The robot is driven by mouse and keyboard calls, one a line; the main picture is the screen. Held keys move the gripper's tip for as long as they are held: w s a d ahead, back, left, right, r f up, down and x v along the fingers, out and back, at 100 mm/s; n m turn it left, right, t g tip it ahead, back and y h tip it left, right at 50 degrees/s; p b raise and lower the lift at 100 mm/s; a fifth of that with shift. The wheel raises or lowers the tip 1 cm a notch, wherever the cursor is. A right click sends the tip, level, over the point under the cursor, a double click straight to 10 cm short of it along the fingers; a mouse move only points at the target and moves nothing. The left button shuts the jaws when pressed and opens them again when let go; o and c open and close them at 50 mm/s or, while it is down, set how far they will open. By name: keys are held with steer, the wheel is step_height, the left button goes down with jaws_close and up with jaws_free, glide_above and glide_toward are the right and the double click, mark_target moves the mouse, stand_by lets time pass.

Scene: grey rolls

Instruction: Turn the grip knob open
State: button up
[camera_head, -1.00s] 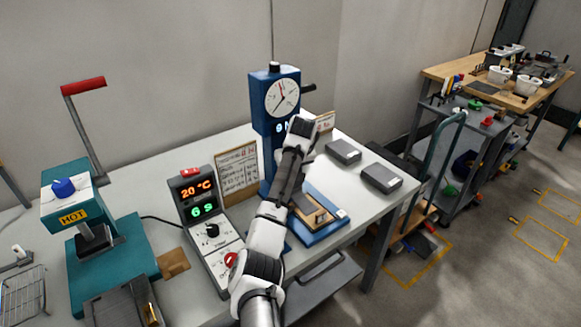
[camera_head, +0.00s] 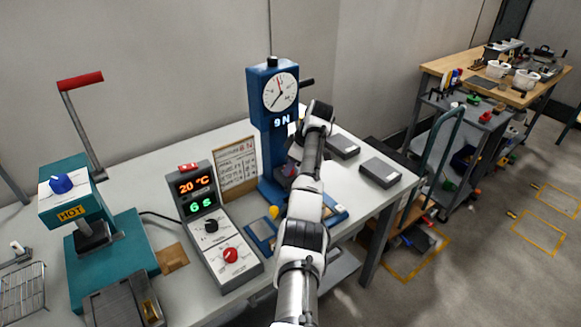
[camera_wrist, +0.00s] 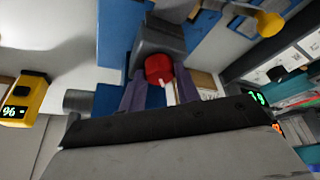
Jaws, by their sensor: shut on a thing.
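In the wrist view, the red grip knob (camera_wrist: 159,68) with a pale mark sits on a dark grey block (camera_wrist: 160,40) of the blue tester. My gripper (camera_wrist: 160,84) has one finger on each side of this knob and is shut on it. In the head view, the blue tester (camera_head: 272,140) stands on the bench with a dial and a lit readout. My gripper (camera_head: 290,170) reaches toward the tester's column from the right, below the dial. The grip knob is hidden there by my arm.
A yellow ball knob (camera_head: 273,212) stands just left of my arm. The control box (camera_head: 212,225) with a red knob is further left, beside a teal press (camera_head: 110,245). Grey blocks (camera_head: 380,172) lie on the bench (camera_head: 140,165) at right.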

steer(key=shift+n+g+b, duration=0.3)
steer(key=shift+n+b, duration=0.05)
steer(key=shift+n, duration=0.45)
steer(key=shift+w, duration=0.1)
steer(key=o, duration=1)
steer(key=b+v, duration=0.3)
steer(key=v, duration=1.1)
steer(key=shift+w, duration=0.1)
steer(key=shift+f, duration=0.1)
